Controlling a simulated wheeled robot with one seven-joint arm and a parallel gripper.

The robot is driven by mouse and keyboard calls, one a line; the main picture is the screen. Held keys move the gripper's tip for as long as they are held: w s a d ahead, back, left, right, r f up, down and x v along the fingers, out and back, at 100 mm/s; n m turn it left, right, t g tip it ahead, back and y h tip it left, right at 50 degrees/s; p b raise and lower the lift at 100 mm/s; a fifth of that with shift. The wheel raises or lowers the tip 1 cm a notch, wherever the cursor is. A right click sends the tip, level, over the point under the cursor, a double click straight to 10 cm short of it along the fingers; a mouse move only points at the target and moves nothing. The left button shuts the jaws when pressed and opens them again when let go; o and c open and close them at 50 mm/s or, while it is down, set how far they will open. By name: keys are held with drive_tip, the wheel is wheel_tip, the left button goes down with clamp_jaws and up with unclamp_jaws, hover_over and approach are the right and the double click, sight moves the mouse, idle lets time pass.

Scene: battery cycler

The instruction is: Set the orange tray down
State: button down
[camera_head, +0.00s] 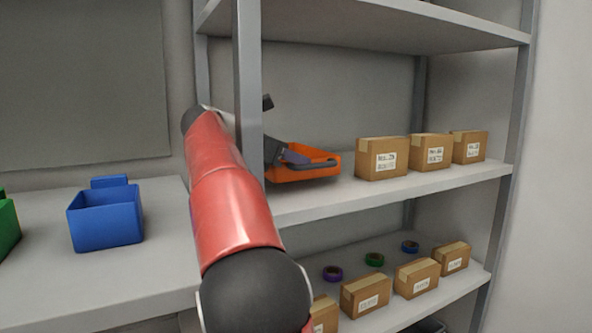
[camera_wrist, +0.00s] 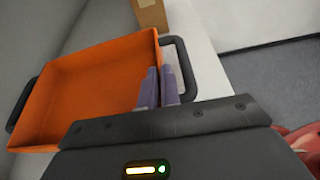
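The orange tray (camera_head: 322,173) is at the middle shelf, left of the cardboard boxes. In the wrist view the empty tray (camera_wrist: 85,85) fills the left side, with a dark handle at each end. My gripper (camera_wrist: 160,82) has its two purple-grey fingers close together at the tray's right wall, one on each side of it, inside the dark handle loop. It looks shut on that wall. In the head view my gripper (camera_head: 292,156) is partly behind the shelf post. I cannot tell whether the tray's underside touches the shelf.
The middle shelf (camera_head: 400,188) holds several cardboard boxes (camera_head: 382,158) right of the tray. The lower shelf holds boxes and tape rolls. A blue bin (camera_head: 105,220) sits on the left table (camera_head: 165,260).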

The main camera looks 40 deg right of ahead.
drive_tip(key=shift+f, duration=1)
drive_tip(key=shift+f, duration=0.15)
drive_tip(key=c, duration=1.6)
unclamp_jaws()
drive_tip(key=shift+a+r, duration=0.15)
drive_tip(key=shift+r, duration=0.05)
drive_tip(key=p+v, duration=0.1)
drive_tip(key=v, duration=1.1)
drive_tip(key=shift+f, duration=0.1)
